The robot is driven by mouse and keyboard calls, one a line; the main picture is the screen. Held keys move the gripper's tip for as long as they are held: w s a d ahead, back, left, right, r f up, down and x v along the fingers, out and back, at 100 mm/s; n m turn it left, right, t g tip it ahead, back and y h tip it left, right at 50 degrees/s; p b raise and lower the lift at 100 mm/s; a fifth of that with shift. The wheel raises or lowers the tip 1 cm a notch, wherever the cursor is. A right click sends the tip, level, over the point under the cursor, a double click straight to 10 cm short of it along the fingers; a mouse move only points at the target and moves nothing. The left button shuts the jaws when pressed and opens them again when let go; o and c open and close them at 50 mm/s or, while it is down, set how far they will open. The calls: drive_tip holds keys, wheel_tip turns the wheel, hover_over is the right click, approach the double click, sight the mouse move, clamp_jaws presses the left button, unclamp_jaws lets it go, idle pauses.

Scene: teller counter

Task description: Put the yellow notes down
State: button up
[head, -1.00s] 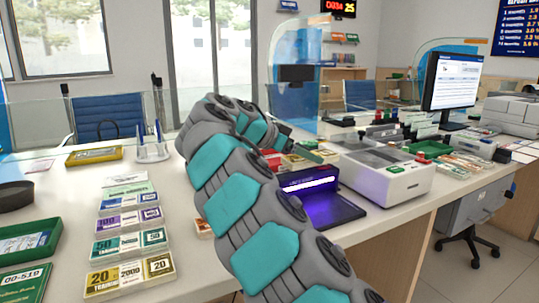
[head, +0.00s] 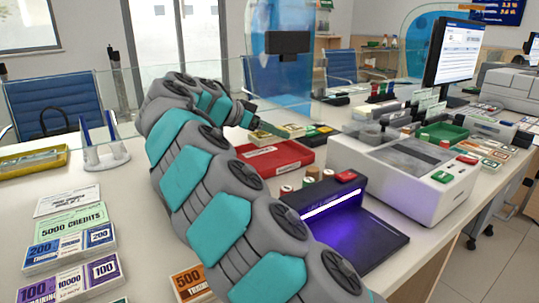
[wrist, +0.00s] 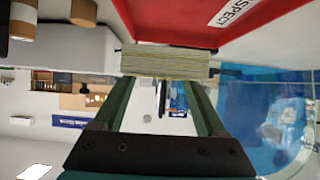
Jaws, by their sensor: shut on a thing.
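The yellow notes (wrist: 166,62) are a banded stack seen edge-on between my fingertips in the wrist view. My gripper (wrist: 167,82) is shut on them. In the head view my gripper (head: 262,127) reaches over the counter, and the stack (head: 291,131) shows as a small yellowish block at its tip, near the far edge of the red tray (head: 272,160). The tray (wrist: 262,22), with a label reading "SPECT" in part, is close beside the stack in the wrist view. I cannot tell whether the stack touches any surface.
A purple-lit note checker (head: 345,225) and a grey-white counting machine (head: 405,172) stand to the right. Small stamps (head: 312,175) stand in front of the red tray. Note stacks (head: 70,245) lie at the left, with bare counter (head: 125,205) beside them.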

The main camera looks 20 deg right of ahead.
sight(273, 165)
drive_tip(key=shift+f, duration=3.8)
drive_tip(key=shift+f+b, duration=0.15)
drive_tip(key=shift+b, duration=0.2)
drive_tip(key=o, duration=1.3)
drive_tip(key=v, duration=1.1)
drive_tip(key=shift+w+d, duration=0.1)
drive_tip(key=shift+s+a+r+p, duration=0.2)
drive_tip(key=shift+a+r+p, duration=0.2)
drive_tip(key=shift+a, duration=0.15)
